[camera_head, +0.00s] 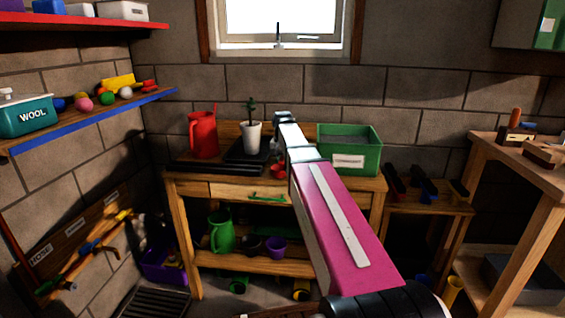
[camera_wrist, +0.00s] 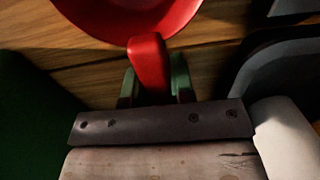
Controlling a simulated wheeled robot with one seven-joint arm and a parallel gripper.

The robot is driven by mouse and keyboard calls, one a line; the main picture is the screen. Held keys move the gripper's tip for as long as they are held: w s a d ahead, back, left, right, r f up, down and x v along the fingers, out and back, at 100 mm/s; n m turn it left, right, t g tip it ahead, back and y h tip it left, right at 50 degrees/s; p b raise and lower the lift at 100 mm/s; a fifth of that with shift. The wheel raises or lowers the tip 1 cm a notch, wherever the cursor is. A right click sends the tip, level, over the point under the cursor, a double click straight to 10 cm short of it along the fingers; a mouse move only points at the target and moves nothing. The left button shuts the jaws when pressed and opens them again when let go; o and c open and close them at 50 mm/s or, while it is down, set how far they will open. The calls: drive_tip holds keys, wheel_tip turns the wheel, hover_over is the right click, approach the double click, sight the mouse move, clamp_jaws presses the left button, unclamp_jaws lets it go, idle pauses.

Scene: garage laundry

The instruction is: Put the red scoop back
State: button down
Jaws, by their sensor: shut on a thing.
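The red scoop (camera_wrist: 125,17) fills the top of the wrist view, its handle pointing toward me. My gripper (camera_wrist: 155,84) is shut on that handle, with a dark green finger on each side. The scoop's bowl is just above or on the wooden bench top; I cannot tell whether it touches. In the head view the red scoop (camera_head: 278,172) shows small, left of my arm and near the bench's middle. My arm hides the gripper's fingers there. The green compost bin (camera_head: 365,160) stands on the bench, right of the scoop.
A white pot with a plant (camera_head: 251,137) stands on a dark tray (camera_head: 236,158) left of the scoop. A red watering can (camera_head: 203,134) is farther left. The bench (camera_head: 200,188) has a drawer and a lower shelf with pots. A low wooden stand (camera_head: 430,205) is at right.

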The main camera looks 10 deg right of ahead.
sight(282, 157)
drive_tip(key=c, duration=1)
unclamp_jaws()
drive_tip(key=r, duration=1.2)
drive_tip(key=shift+s+r, duration=0.1)
drive_tip(key=shift+s, duration=0.1)
